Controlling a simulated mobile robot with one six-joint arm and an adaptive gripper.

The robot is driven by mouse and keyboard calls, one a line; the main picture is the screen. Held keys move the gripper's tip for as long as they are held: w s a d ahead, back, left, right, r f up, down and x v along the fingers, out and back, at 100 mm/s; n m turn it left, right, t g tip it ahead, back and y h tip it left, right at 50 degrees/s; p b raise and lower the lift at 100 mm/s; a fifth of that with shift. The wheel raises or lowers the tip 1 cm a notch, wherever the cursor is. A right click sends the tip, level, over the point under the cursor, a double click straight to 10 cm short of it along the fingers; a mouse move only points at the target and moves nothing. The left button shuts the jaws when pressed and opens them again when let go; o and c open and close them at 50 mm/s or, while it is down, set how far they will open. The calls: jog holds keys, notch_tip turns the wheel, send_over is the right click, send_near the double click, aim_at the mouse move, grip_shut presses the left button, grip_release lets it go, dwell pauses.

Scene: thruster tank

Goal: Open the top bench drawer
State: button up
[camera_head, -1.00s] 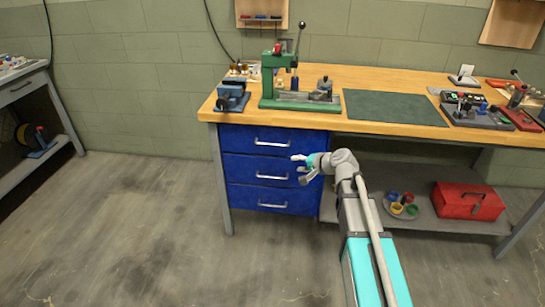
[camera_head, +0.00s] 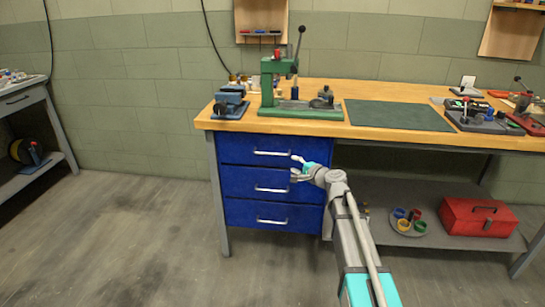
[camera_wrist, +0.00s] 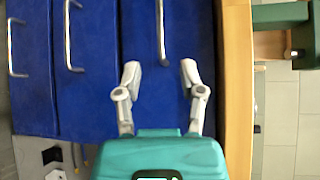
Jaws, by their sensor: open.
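The blue bench drawers stand in a stack of three under the left end of the bench, and all look closed. The top drawer (camera_head: 240,148) has a light bar handle (camera_head: 272,153). My gripper (camera_head: 296,168) is just right of and slightly below that handle in the head view. In the wrist view, which is turned sideways, my gripper (camera_wrist: 161,72) is open and empty. Its fingers point at the top drawer's front (camera_wrist: 195,30), with the near end of the handle (camera_wrist: 162,32) lined up between them. Whether the fingers are level with the handle in depth, I cannot tell.
The wooden bench top (camera_head: 330,130) overhangs the drawers and holds a green press (camera_head: 275,85), a blue vise (camera_head: 230,103) and a green mat (camera_head: 398,115). A red toolbox (camera_head: 480,217) sits on the lower shelf. The floor left of the drawers is clear.

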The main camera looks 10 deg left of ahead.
aim_at(274, 154)
jog(key=b+x, duration=0.2)
jog(key=x, duration=1.1)
jog(key=shift+w+a, duration=0.25)
jog(key=shift+w, duration=0.05)
grip_shut()
dwell(0.3)
